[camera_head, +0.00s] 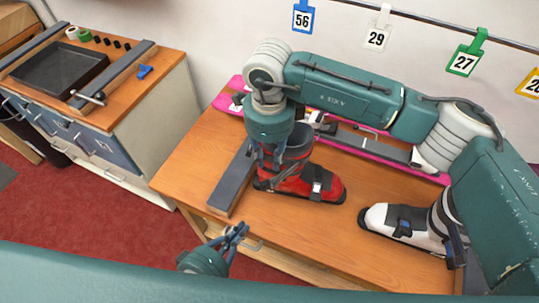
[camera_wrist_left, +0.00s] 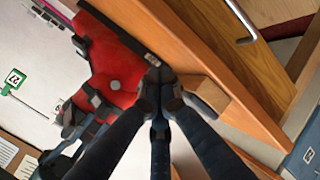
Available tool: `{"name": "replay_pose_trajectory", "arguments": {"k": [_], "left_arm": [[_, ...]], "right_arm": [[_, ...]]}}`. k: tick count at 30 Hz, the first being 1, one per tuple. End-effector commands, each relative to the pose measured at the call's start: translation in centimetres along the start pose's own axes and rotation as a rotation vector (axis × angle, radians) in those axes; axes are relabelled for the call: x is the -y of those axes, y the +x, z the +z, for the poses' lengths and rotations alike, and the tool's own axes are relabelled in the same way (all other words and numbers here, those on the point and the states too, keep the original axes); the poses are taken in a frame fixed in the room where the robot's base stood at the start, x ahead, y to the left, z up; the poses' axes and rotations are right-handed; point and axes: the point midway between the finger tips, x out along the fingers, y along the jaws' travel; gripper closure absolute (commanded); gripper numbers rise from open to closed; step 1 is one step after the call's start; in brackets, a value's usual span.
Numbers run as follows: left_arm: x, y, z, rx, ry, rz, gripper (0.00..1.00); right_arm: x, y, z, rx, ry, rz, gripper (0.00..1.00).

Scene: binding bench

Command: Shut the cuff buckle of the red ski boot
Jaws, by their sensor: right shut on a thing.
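The red ski boot (camera_head: 327,187) stands on the wooden bench, toe to the right, with a dark upper cuff and a black-and-grey strap over the foot. It also shows in the left wrist view (camera_wrist_left: 120,72). My right gripper (camera_head: 268,168) reaches down at the near left side of the boot's cuff. It is shut on what looks like the cuff buckle; its fingers mostly hide the buckle, so the lever's angle cannot be told. My left gripper (camera_head: 240,230) is shut and empty, apart from the boot, near the bench's front edge. Its fingertips show in the left wrist view (camera_wrist_left: 161,88).
A grey bar (camera_head: 231,180) lies just left of the boot. A white boot (camera_head: 380,217) stands at the right. A pink ski (camera_head: 390,157) lies along the back under my right arm. Bare bench top (camera_head: 290,235) lies in front of the red boot.

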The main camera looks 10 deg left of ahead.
Motion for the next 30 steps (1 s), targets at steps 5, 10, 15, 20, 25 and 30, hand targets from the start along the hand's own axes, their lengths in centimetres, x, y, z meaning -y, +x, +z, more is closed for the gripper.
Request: {"name": "replay_pose_trajectory", "arguments": {"k": [5, 10, 15, 20, 25, 30], "left_arm": [[-6.9, -2.5, -0.5, 0.007, -0.143, 0.115, 1.00], [-10.4, -4.0, -0.8, 0.016, -0.225, 0.175, 1.00], [-11.6, -4.0, -0.9, 0.019, -0.250, 0.194, 1.00], [-11.9, -2.5, -1.0, 0.019, -0.250, 0.195, 1.00], [-12.4, -0.1, -1.0, 0.018, -0.249, 0.196, 1.00], [-12.7, 1.9, -1.0, 0.018, -0.250, 0.194, 1.00]], "right_arm": [[0.0, -0.1, 0.1, 0.002, 0.000, -0.001, 1.00], [0.0, -0.1, 0.1, 0.002, 0.000, -0.001, 1.00], [0.0, -0.1, 0.1, 0.002, 0.000, -0.001, 1.00], [0.0, -0.1, 0.1, 0.002, 0.000, -0.001, 1.00], [0.0, -0.1, 0.1, 0.002, 0.000, -0.001, 1.00], [0.0, -0.1, 0.1, 0.003, 0.000, 0.000, 1.00]]}}
